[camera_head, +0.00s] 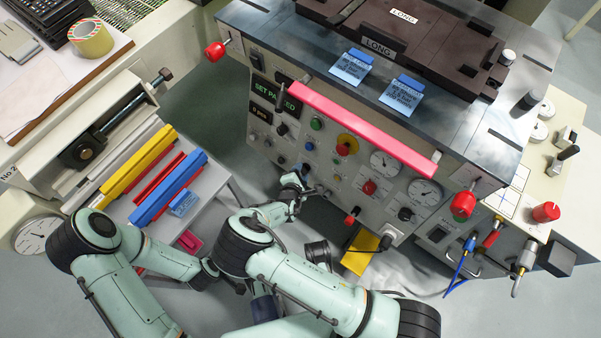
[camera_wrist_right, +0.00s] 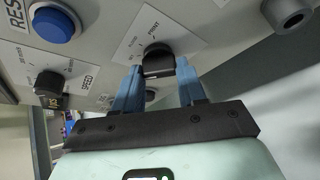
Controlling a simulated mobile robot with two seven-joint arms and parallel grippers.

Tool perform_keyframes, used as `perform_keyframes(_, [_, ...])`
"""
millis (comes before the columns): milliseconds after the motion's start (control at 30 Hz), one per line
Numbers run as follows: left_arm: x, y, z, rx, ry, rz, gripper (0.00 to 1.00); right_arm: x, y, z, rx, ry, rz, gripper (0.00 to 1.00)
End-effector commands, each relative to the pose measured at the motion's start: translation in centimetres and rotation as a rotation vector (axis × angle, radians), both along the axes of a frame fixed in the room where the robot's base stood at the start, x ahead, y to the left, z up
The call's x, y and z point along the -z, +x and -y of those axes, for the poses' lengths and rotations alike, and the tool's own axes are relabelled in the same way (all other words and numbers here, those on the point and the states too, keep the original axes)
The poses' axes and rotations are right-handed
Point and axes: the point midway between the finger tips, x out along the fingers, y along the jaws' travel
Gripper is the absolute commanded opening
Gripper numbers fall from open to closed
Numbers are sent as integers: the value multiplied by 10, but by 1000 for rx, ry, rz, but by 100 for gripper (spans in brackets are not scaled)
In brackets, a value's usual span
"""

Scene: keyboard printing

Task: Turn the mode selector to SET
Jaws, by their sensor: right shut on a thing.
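The mode selector is a small black knob (camera_wrist_right: 158,58) on a white label plate in the right wrist view. The word PRINT shows on the plate above the knob; other lettering is partly hidden by the fingers. My right gripper (camera_wrist_right: 157,84) has its two blue fingers on either side of the knob and is shut on it. The knob's pointer direction cannot be read clearly. In the head view my right gripper (camera_head: 302,187) is at the lower left of the machine's front panel and covers the selector. My left arm comes in at the left; its gripper is hidden behind my right arm.
A blue button (camera_wrist_right: 54,24) and a black SPEED knob (camera_wrist_right: 50,83) sit left of the selector. A grey round fitting (camera_wrist_right: 288,12) is at its right. In the head view a pink bar (camera_head: 362,128) crosses above the panel, and a red knob (camera_head: 352,216) sticks out below.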

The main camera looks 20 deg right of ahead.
Motion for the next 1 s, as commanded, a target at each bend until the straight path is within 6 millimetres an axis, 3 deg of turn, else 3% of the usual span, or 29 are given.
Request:
perform_keyframes(400, [0, 0, 0, 0, 0, 1, 43, 0, 1, 0, -4, -6, -3, 10])
perform_keyframes(433, [0, 0, 0, 0, 0, 1, 43, 0, 1, 0, -4, -7, -4, 50])
perform_keyframes(500, [0, 0, 0, 0, 0, 1, 43, 0, 1, 0, -4, -6, -3, 66])
perform_keyframes(833, [-1, -1, 0, 1, -1, -2, 43, -2, -2, -1, -3, -4, -3, 66])
perform_keyframes(1000, [-9, -9, 5, 11, -12, -23, 43, -16, -17, -12, -5, -4, -4, 66])
